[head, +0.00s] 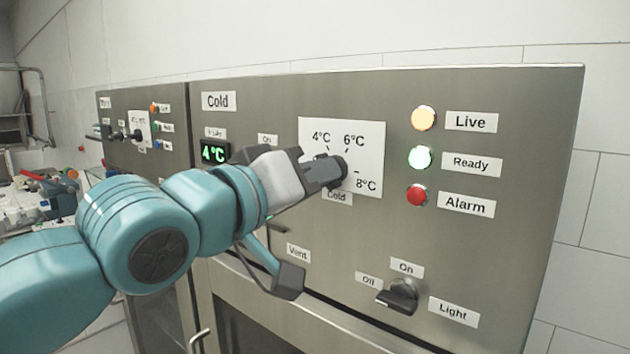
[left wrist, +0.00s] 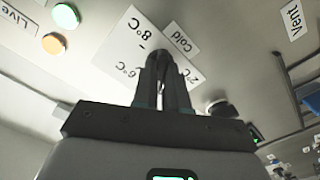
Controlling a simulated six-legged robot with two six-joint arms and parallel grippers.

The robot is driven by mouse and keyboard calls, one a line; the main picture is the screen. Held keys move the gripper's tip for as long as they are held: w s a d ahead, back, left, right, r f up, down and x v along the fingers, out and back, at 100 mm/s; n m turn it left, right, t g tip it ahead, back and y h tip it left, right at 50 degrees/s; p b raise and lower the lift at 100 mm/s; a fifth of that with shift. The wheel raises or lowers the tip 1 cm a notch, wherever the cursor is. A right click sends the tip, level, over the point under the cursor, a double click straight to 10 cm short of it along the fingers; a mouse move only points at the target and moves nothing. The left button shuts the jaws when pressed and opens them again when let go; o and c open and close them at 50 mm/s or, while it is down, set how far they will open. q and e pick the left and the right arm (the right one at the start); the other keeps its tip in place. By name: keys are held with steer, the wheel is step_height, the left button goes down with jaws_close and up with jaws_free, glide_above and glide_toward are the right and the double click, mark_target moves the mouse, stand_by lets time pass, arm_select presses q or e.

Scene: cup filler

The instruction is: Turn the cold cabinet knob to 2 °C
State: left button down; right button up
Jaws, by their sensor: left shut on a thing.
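The cold cabinet knob (head: 341,167) is dark and sits on a white dial card (head: 367,142) on the steel panel. The card reads 4 °C, 6 °C and 8 °C in the head view; a 2 °C mark also shows in the left wrist view. My left gripper (head: 332,174) is shut on the knob and covers much of it, so I cannot tell where its pointer stands. In the left wrist view the fingers (left wrist: 164,78) close around the knob, seen upside down. The green display (head: 215,152) reads 4 °C. My right gripper is not in view.
Live, Ready and Alarm lamps (head: 420,158) are at the right of the panel. A Light knob (head: 398,297) sits below, right of a Vent label (head: 298,253). Another cabinet (head: 145,135) with small knobs stands at the left. The space before the right panel is clear.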

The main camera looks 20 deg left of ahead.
arm_select(q)
steer(key=shift+n+b, duration=3.5)
steer(key=shift+n, duration=2)
steer(key=c, duration=1.2)
jaws_free()
steer(key=shift+o, duration=0.2)
steer(key=b+v, duration=0.3)
steer(key=v, duration=1.3)
